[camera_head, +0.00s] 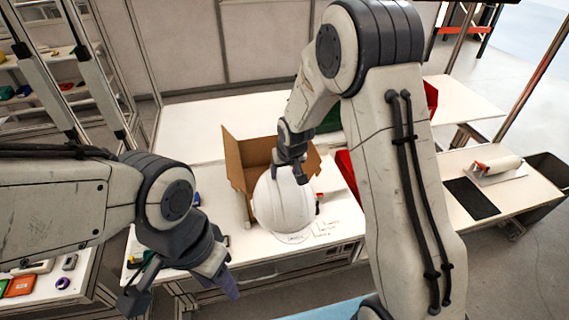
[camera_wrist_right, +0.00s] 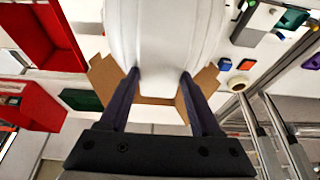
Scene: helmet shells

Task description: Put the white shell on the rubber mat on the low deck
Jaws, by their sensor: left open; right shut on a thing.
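The white shell (camera_head: 283,205) hangs from my right gripper (camera_head: 291,168), in front of the open cardboard box over the middle table. In the right wrist view the shell (camera_wrist_right: 155,40) fills the upper middle, with the fingers (camera_wrist_right: 156,85) shut on its edge. Whether its underside touches the table I cannot tell. The black rubber mat (camera_head: 471,198) lies flat and bare on the low white deck (camera_head: 525,192) at the right. My left gripper (camera_head: 182,290) is open and empty at the lower left, apart from the shell.
The cardboard box (camera_head: 236,165) stands open behind the shell. A roller-like tool (camera_head: 497,166) lies on the deck behind the mat. A dark bin (camera_head: 547,170) stands at the deck's right end. Red bins (camera_wrist_right: 40,35) show in the right wrist view.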

